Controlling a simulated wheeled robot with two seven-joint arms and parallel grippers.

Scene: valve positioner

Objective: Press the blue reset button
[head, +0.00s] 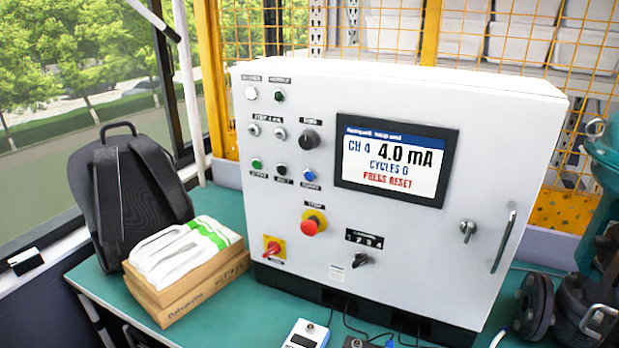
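The blue reset button (310,174) is on the front of a white control cabinet (420,262), at the right end of a row with a green button (256,163) and a dark button (281,169). Its small label is too blurred to read surely. The cabinet's screen (392,160) reads "CH 4", "4.0 mA", "CYCLES 0" and "PRESS RESET". A red emergency stop (312,223) on a yellow base sits below the blue button. Neither of my grippers shows in the head view.
The cabinet stands on a green table (262,312). A black backpack (130,190) and cardboard boxes (190,285) with a white packet are at left. A white handheld device (305,335) and cables lie in front. Dark metal parts (535,303) stand at right.

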